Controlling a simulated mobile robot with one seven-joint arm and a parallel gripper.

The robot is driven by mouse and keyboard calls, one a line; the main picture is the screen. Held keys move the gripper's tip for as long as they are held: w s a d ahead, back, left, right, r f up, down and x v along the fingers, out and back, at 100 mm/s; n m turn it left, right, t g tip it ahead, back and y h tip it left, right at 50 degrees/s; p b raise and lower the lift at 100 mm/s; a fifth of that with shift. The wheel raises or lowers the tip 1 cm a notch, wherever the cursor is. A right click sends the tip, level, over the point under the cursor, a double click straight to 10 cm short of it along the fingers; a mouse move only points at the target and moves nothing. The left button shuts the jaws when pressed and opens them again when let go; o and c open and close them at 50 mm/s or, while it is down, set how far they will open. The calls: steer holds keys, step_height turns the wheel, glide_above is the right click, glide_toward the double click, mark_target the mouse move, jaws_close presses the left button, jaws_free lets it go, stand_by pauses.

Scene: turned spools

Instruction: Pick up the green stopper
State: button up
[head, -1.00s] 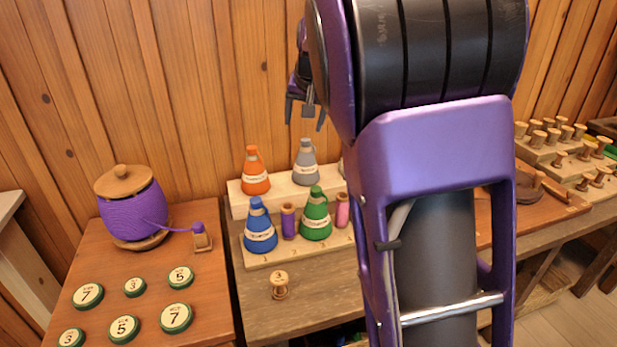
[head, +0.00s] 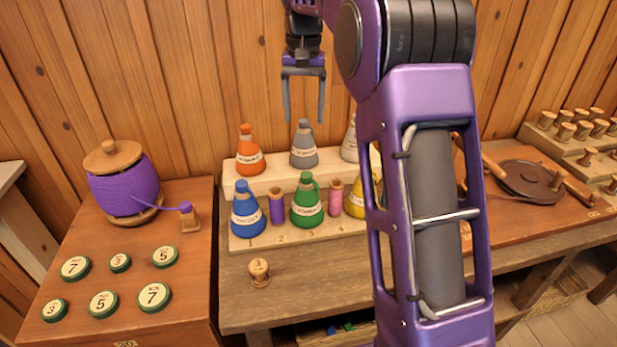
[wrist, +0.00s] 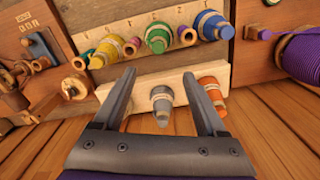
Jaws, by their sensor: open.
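The green stopper (head: 307,207) is a cone with a pale label band and a small loop at its top. It stands upright in the front row of a two-step wooden rack, between a purple spool (head: 277,206) and a pink spool (head: 335,197). In the wrist view the green stopper (wrist: 157,38) lies beyond my fingertips, toward the top of the picture. My gripper (head: 304,116) is open and empty, pointing down above the back row near the grey stopper (head: 304,146). In the wrist view the grey stopper (wrist: 161,104) shows between the fingers of my gripper (wrist: 159,75).
The blue stopper (head: 248,212) and a yellow one (head: 357,196) flank it in the front row. The orange stopper (head: 249,153) and a white one (head: 349,142) stand behind. A small spool (head: 259,272) stands in front of the rack. A purple yarn drum (head: 124,189) is at left.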

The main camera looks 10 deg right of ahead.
steer(key=b, duration=0.2)
glide_above(306, 174)
steer(key=f, duration=1.1)
steer(key=shift+s+a, duration=0.15)
steer(key=shift+s, duration=0.1)
steer(key=f, duration=0.2)
steer(key=f+b, duration=0.1)
steer(key=f, duration=0.2)
steer(key=shift+w+d+f, duration=0.15)
steer(key=shift+w+d, duration=0.05)
jaws_close()
